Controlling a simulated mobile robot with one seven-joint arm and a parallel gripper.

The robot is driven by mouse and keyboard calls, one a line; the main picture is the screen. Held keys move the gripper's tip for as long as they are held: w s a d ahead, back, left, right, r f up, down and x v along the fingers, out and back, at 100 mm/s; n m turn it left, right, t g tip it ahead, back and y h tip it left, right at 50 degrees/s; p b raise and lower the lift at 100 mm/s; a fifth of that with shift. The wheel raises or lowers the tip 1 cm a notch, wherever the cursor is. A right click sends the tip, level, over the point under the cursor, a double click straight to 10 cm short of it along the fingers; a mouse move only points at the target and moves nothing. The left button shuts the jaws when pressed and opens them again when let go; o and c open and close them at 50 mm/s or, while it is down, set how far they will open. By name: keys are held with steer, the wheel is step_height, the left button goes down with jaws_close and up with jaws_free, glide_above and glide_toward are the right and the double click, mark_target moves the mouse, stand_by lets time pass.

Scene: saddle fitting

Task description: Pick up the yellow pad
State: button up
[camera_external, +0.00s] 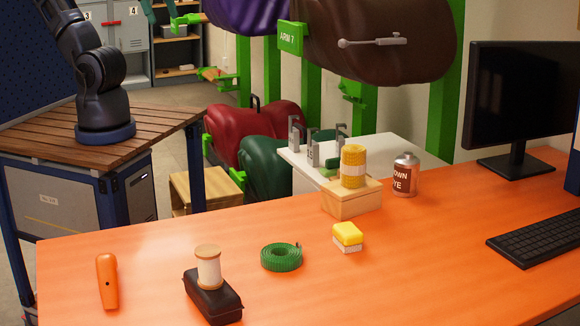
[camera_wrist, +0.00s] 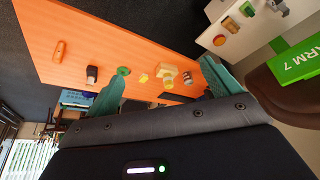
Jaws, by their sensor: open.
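The yellow pad (camera_external: 347,237) is a small block, yellow on top and white below. It lies on the orange table (camera_external: 420,260), right of a green coil of strap (camera_external: 281,257) and in front of a wooden box (camera_external: 352,200). In the wrist view the pad (camera_wrist: 143,78) looks small and far off, between the coil and the box. My gripper (camera_wrist: 162,72) is open, its two teal fingers wide apart with nothing between them. It is well away from the table. In the external view it is mostly out of frame at the top left.
A yellow thread spool (camera_external: 353,166) stands on the box, with a dye jar (camera_external: 404,175) to its right. A pale spool (camera_external: 208,267) on a black block (camera_external: 213,296) and an orange tool (camera_external: 107,281) are left. A monitor (camera_external: 520,105) and keyboard (camera_external: 540,241) are right.

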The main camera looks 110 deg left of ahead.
steer(key=w+d+r+m, duration=0.1)
steer(key=w+r+m, duration=0.25)
steer(key=w, duration=0.55)
steer(key=m+g, duration=0.5)
steer(key=m, duration=1.9)
glide_above(352, 233)
step_height(352, 233, down, 36)
steer(key=shift+f, duration=5.55)
steer(key=shift+c, duration=0.2)
steer(key=c, duration=1)
